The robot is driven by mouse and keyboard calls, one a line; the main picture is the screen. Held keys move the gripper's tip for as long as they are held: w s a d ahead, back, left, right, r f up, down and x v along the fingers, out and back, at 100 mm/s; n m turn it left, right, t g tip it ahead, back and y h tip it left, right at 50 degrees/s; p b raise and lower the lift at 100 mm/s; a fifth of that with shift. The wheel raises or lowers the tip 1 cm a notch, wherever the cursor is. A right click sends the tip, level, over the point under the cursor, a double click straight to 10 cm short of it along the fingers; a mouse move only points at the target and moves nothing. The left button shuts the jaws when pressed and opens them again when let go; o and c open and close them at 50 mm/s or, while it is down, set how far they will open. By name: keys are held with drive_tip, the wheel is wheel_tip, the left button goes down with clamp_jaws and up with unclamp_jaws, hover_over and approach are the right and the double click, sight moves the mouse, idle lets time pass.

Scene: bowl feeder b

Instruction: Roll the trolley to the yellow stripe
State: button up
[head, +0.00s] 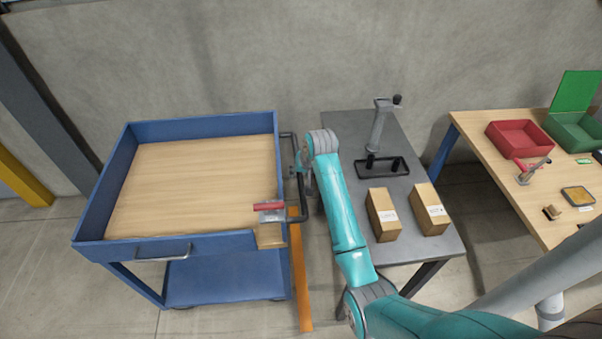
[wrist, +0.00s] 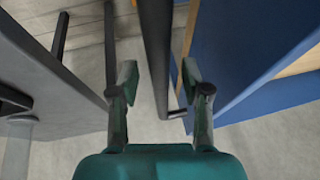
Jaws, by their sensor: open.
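The trolley (head: 93,208) is blue with a wooden top and stands at the left in the head view. Its blue side also shows in the wrist view (wrist: 235,50). A dark bar handle (head: 291,180) is on its right side. My gripper (head: 304,172) is at this handle, partly hidden by my arm. In the wrist view my gripper (wrist: 160,78) is open, with the handle bar (wrist: 156,45) running between its two fingers. The yellow stripe (head: 304,305), orange-yellow, lies on the floor by the trolley's right side.
A toggle clamp with a red grip (head: 268,206) sits on the trolley's front right corner. Right of the handle is a grey table (head: 415,160) with a stand (head: 379,130) and two cardboard boxes (head: 383,215). A wooden table (head: 480,130) stands farther right. Floor shows in front.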

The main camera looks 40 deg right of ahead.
drive_tip(key=shift+c, duration=0.2)
clamp_jaws()
drive_tip(key=s+d, duration=0.2)
drive_tip(key=d, duration=0.1)
drive_tip(key=s+d, duration=0.1)
drive_tip(key=shift+d, duration=0.35)
drive_tip(key=shift+o, duration=0.2)
unclamp_jaws()
